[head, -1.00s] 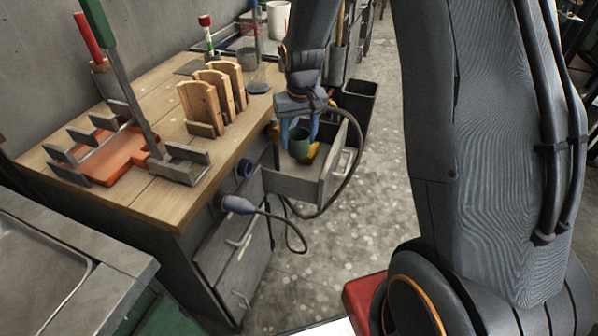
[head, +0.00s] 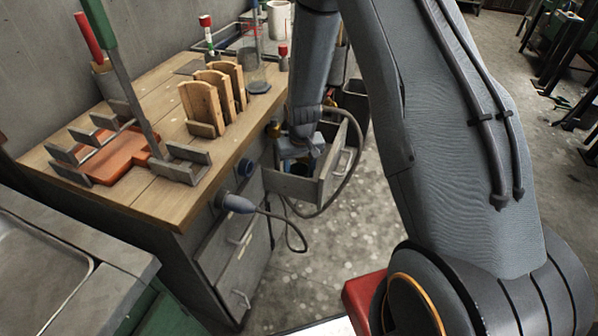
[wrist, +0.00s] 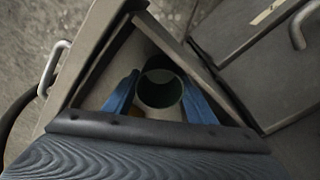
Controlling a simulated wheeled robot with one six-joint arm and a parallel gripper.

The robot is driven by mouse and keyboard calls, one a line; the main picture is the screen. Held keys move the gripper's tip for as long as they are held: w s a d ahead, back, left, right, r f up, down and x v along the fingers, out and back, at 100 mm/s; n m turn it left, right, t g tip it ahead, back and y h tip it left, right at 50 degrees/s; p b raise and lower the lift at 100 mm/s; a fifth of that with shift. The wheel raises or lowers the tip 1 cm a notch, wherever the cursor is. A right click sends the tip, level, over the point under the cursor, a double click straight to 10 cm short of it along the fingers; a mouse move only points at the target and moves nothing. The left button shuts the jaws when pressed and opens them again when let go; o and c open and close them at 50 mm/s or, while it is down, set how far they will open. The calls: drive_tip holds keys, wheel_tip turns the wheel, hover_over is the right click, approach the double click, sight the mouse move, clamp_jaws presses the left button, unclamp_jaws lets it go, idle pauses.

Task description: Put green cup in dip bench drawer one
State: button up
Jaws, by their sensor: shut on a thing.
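The green cup (wrist: 160,90) is upright between the two blue fingers of my gripper (wrist: 160,97) in the wrist view, with its open mouth toward the camera. My gripper is shut on it. In the head view my gripper (head: 294,163) reaches down into the open top drawer (head: 294,187) of the bench, and the cup is hidden there by my wrist. The drawer's walls (wrist: 100,55) surround the fingers and cup in the wrist view. Whether the cup touches the drawer floor cannot be told.
The wooden bench top (head: 150,205) holds wooden racks (head: 215,98), an orange block (head: 118,158) and metal holders. A cable with a grey plug (head: 235,203) loops in front of the drawer. A dark bin (head: 356,100) stands behind.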

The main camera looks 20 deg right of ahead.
drive_tip(key=shift+f, duration=0.1)
drive_tip(key=o, duration=0.9)
drive_tip(key=shift+c, duration=0.2)
wheel_tip(320, 180, up, 11)
drive_tip(key=s, duration=0.1)
drive_tip(key=s+d+r, duration=0.1)
drive_tip(key=s+r, duration=0.3)
drive_tip(key=s, duration=0.4)
drive_tip(key=s+d+r+g, duration=0.1)
drive_tip(key=s+r, duration=0.3)
drive_tip(key=s, duration=0.4)
drive_tip(key=s+d+r, duration=0.1)
drive_tip(key=s+r, duration=0.3)
drive_tip(key=s, duration=0.4)
drive_tip(key=shift+r+m, duration=0.3)
drive_tip(key=shift+m, duration=0.1)
drive_tip(key=shift+d, duration=0.1)
